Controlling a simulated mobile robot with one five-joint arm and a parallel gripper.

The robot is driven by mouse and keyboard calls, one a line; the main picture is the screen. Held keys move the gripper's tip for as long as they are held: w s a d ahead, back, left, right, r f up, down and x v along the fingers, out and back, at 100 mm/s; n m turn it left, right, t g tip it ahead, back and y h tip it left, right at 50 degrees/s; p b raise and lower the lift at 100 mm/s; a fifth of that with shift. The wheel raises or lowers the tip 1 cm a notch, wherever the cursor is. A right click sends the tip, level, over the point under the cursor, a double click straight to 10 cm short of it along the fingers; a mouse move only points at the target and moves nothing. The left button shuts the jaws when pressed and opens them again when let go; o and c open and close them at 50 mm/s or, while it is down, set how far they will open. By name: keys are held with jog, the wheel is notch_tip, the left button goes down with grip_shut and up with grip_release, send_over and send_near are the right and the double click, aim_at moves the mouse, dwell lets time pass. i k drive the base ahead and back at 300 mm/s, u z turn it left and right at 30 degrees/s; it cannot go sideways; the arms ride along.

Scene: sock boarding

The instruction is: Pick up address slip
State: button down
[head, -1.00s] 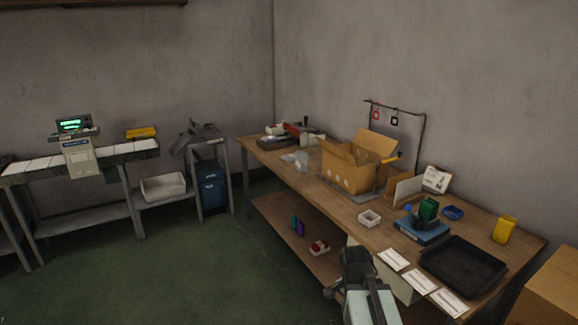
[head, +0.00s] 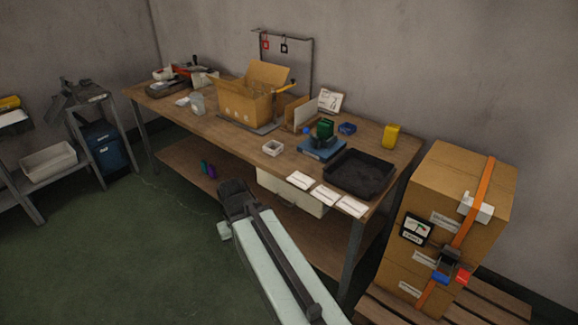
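Three white paper slips with print too small to read lie along the front edge of the wooden workbench: a left slip (head: 299,180), a middle slip (head: 325,194) and a right slip (head: 353,206). I cannot tell which is the address slip. My arm reaches up from the bottom of the head view, and its dark end with my gripper (head: 234,194) is in front of the bench, left of the slips and apart from them in the picture. The fingers are too dark and small to tell whether they are open or shut. I see nothing clearly held.
A black tray (head: 383,188) sits right behind the slips. A blue box (head: 322,149) with a green item, a small white dish (head: 273,148) and an open carton (head: 243,108) stand on the bench (head: 222,131). Strapped cartons (head: 426,193) on a pallet stand at right.

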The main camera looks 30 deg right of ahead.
aim_at(326, 195)
jog(key=u, duration=0.05)
jog(key=k, duration=0.5)
jog(key=u, duration=1.55)
jog(key=i, duration=0.45)
jog(key=z, duration=0.35)
